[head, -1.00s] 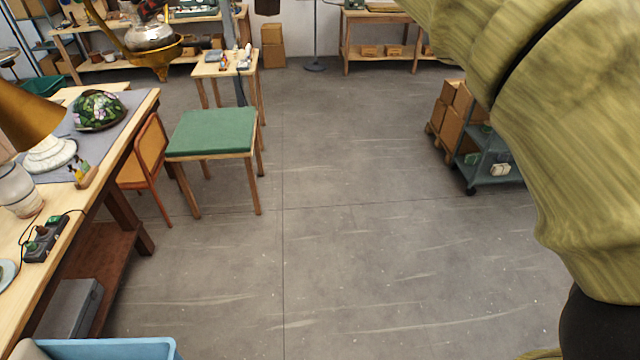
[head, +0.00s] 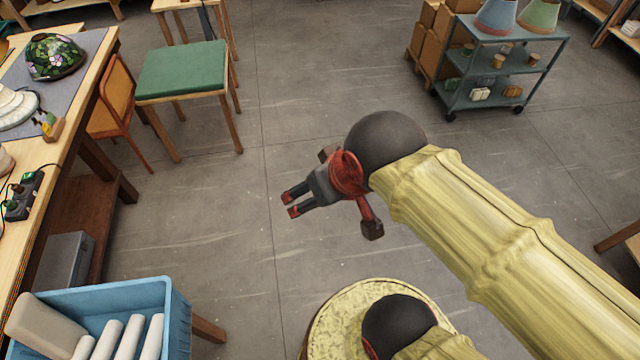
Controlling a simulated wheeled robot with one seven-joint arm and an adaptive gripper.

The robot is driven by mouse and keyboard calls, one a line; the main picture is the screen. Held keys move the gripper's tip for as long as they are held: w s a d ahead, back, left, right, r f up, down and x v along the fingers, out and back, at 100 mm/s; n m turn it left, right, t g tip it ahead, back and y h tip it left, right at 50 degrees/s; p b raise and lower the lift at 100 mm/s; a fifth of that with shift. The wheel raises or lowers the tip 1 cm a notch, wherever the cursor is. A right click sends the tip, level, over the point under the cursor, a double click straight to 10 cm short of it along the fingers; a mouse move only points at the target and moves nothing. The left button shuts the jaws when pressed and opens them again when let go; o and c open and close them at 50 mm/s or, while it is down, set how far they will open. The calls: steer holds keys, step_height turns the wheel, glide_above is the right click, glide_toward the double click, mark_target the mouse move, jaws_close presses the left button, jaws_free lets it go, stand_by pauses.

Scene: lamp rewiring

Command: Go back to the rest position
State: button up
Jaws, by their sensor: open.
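My gripper (head: 288,203) is in the middle of the head view, over bare floor. Its two dark fingers with red tips point left and stand apart with nothing between them. My arm, in a yellowish sleeve, runs from the gripper to the lower right. The gripper is clear of the workbench and touches nothing.
A workbench (head: 85,93) with a floral lampshade (head: 55,57) and power strip (head: 22,196) stands left. A green-topped table (head: 183,70) and orange chair (head: 117,95) are beside it. A blue crate (head: 178,318) is lower left. A grey cart (head: 515,60) stands upper right. Middle floor is clear.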

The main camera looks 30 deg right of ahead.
step_height(320, 180, down, 20)
steer(key=b, duration=2)
steer(key=shift+c, duration=0.6)
